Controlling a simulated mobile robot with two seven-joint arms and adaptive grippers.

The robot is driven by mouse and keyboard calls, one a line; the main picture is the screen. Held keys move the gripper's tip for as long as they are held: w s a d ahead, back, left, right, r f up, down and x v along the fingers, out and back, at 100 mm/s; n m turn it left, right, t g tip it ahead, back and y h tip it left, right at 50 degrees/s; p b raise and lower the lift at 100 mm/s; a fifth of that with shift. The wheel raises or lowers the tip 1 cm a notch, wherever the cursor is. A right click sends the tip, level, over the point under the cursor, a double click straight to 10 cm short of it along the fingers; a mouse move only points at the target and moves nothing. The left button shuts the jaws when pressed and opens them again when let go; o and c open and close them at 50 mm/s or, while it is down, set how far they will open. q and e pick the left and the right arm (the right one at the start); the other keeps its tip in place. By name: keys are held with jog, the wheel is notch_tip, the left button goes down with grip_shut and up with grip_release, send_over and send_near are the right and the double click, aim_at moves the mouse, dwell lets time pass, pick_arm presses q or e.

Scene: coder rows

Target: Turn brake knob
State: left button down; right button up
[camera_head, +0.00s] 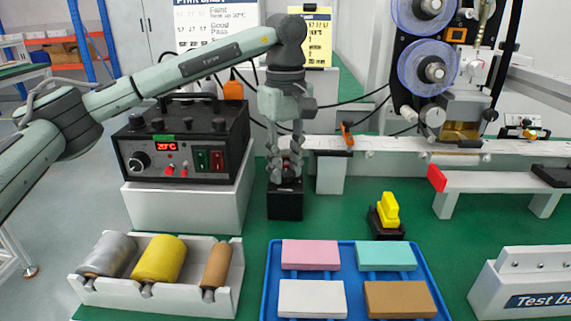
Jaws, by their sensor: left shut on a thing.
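A small black block (285,203) stands on the green bench top, left of the middle of the view. My left gripper (286,170) points straight down just above this block. Its fingers are closed around a small dark and reddish part on top of the block, which seems to be the brake knob. The fingers hide most of the knob, so its angle cannot be told. My right gripper is not in view.
A black control box (184,140) stands close left of the gripper. A white rail (420,147) runs to the right. In front are a blue tray (354,244) with coloured blocks and a white rack (226,294) with rollers. A yellow piece (388,211) stands right.

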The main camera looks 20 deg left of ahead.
aim_at(286, 172)
pick_arm(q)
jog(key=c, duration=1.2)
grip_release()
jog(key=shift+r, duration=0.15)
notch_tip(286, 172, up, 12)
